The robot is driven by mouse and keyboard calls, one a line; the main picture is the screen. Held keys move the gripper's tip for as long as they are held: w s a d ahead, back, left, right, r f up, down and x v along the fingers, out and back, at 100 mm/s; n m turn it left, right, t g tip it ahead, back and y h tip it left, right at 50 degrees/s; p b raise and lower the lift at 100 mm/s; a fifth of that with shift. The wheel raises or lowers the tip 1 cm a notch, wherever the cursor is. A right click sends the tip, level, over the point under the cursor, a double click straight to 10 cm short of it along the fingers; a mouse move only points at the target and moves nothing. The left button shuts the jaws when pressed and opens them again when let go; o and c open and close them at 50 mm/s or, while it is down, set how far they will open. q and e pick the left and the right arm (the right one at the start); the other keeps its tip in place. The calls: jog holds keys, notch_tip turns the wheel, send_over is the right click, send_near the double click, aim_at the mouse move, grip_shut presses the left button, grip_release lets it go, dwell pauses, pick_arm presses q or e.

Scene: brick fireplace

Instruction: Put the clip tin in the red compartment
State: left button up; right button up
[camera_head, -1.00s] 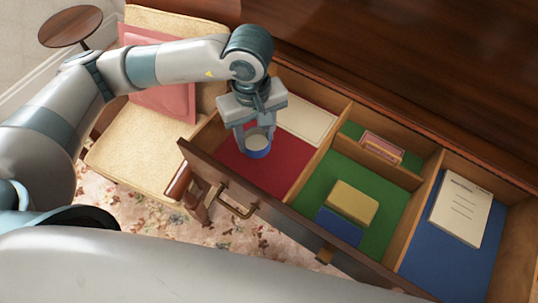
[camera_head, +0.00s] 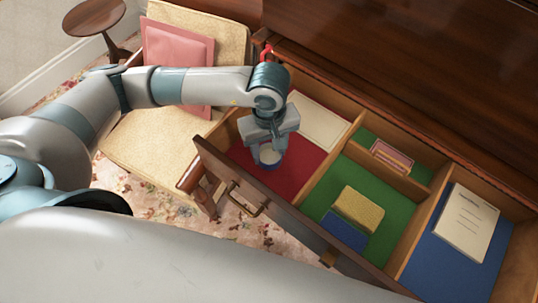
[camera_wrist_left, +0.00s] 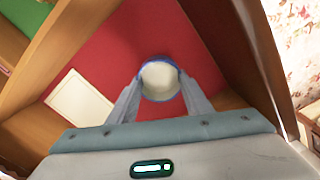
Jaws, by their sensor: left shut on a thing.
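The clip tin (camera_head: 269,157) is a small round tin with a pale top and a blue side. My left gripper (camera_head: 268,148) is shut on it and points down over the red compartment (camera_head: 302,160) of the open drawer. In the left wrist view the tin (camera_wrist_left: 160,80) sits between the two fingertips (camera_wrist_left: 160,92), with the red floor (camera_wrist_left: 110,50) around it. Whether the tin touches the floor I cannot tell. My right gripper is not in view.
A cream card (camera_head: 318,122) lies at the back of the red compartment. The green compartment (camera_head: 325,195) holds a yellow block (camera_head: 359,208), a blue block (camera_head: 343,232) and cards (camera_head: 391,158). The blue compartment (camera_head: 431,262) holds a white booklet (camera_head: 466,222). A chair (camera_head: 155,150) stands left.

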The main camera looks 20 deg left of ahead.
aim_at(269, 157)
pick_arm(q)
jog(key=shift+f+p, duration=0.7)
jog(key=shift+f, duration=1.15)
jog(key=shift+f+b, duration=0.2)
jog(key=shift+b, duration=0.1)
jog(key=o, duration=1)
jog(key=shift+r, duration=0.15)
